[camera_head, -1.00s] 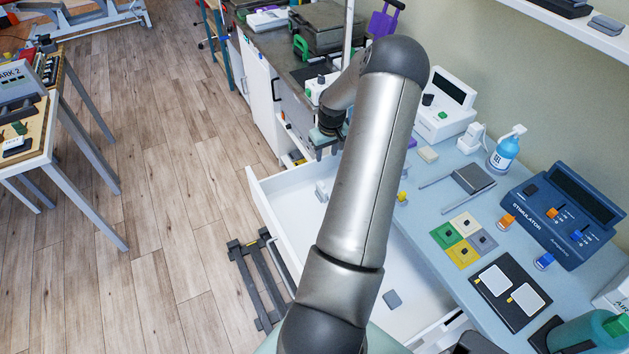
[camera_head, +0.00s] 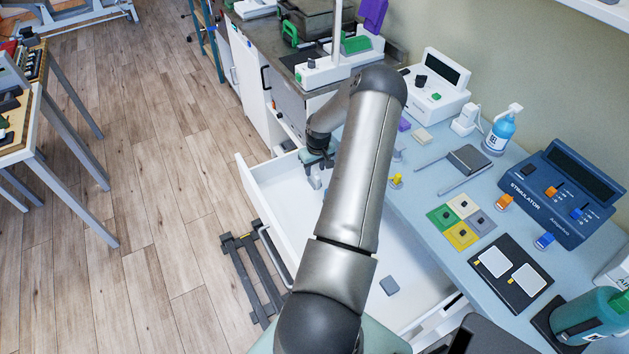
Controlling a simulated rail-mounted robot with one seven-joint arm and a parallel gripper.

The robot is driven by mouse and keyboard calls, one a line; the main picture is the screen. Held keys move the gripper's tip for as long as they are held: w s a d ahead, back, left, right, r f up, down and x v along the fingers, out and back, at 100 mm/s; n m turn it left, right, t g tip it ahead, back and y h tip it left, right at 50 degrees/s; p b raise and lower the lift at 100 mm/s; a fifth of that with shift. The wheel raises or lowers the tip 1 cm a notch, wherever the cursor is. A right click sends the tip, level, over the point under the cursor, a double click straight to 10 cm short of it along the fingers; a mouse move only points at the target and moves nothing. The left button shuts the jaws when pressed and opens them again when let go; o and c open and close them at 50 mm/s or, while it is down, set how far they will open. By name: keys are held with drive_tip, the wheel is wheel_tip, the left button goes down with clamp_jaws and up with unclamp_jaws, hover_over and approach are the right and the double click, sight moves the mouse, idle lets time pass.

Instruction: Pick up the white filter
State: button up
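My gripper (camera_head: 317,170) points down into the left end of the open white drawer (camera_head: 262,200). It is small in view, and its fingers overlap a small pale grey-white piece (camera_head: 315,182). I cannot tell whether they touch it, are open or are shut. I cannot tell whether this pale piece is the white filter. On the counter, a white square tile (camera_head: 463,205) with a dark knob lies in a block with a green tile (camera_head: 442,217), a yellow tile (camera_head: 461,236) and a grey tile (camera_head: 482,222). My arm hides the middle of the drawer.
A flat grey piece (camera_head: 390,286) lies in the drawer's near right part. The counter (camera_head: 425,205) holds a blue stimulator (camera_head: 565,190), a spray bottle (camera_head: 502,132), a black board with two white pads (camera_head: 510,272) and a white device (camera_head: 437,88). The drawer's left floor is mostly clear.

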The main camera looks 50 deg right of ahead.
drive_tip(key=shift+w+f, duration=0.1)
drive_tip(key=shift+f, duration=0.6)
clamp_jaws()
drive_tip(key=shift+r, duration=0.1)
